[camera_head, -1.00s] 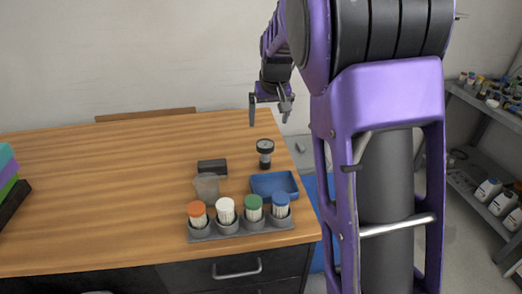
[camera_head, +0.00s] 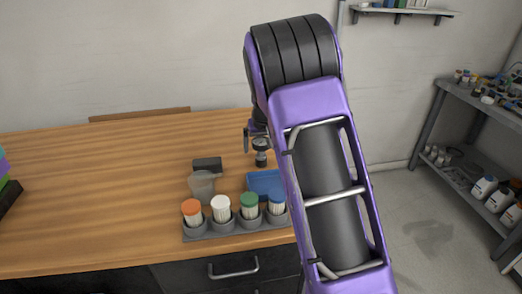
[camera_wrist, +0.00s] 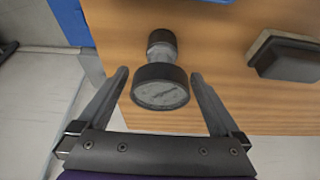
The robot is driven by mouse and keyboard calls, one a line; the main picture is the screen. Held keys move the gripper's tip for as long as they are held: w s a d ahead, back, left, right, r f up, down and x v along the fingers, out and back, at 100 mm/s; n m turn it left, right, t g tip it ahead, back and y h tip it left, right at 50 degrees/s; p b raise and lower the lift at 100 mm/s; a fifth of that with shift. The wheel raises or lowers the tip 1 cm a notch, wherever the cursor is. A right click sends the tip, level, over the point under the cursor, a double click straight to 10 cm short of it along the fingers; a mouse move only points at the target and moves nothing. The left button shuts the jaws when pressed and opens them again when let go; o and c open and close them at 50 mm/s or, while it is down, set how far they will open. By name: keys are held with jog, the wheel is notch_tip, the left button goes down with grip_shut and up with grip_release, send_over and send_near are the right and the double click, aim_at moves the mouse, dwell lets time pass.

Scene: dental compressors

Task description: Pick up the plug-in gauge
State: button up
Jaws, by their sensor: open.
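The plug-in gauge (camera_head: 261,150) stands upright on the wooden table near its right edge, with a round dial on top and a dark cylindrical base. In the wrist view the gauge (camera_wrist: 160,87) shows its dial face between the two fingers. My gripper (camera_wrist: 158,78) is open, its fingers on either side of the dial with a gap on each side. In the head view my gripper (camera_head: 250,140) is close by the gauge and mostly hidden behind my arm.
A black block (camera_head: 207,164) and a translucent cup (camera_head: 201,184) stand left of the gauge. A blue tray (camera_head: 263,181) lies in front, partly hidden by my arm. A grey rack (camera_head: 231,230) holds several colour-capped containers at the table's front.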

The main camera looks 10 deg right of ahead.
jog(key=shift+w+f, duration=0.2)
jog(key=shift+f, duration=0.2)
jog(key=shift+c, duration=0.2)
jog(key=c, duration=1.4)
jog(key=shift+c, duration=0.2)
jog(key=shift+r, duration=0.15)
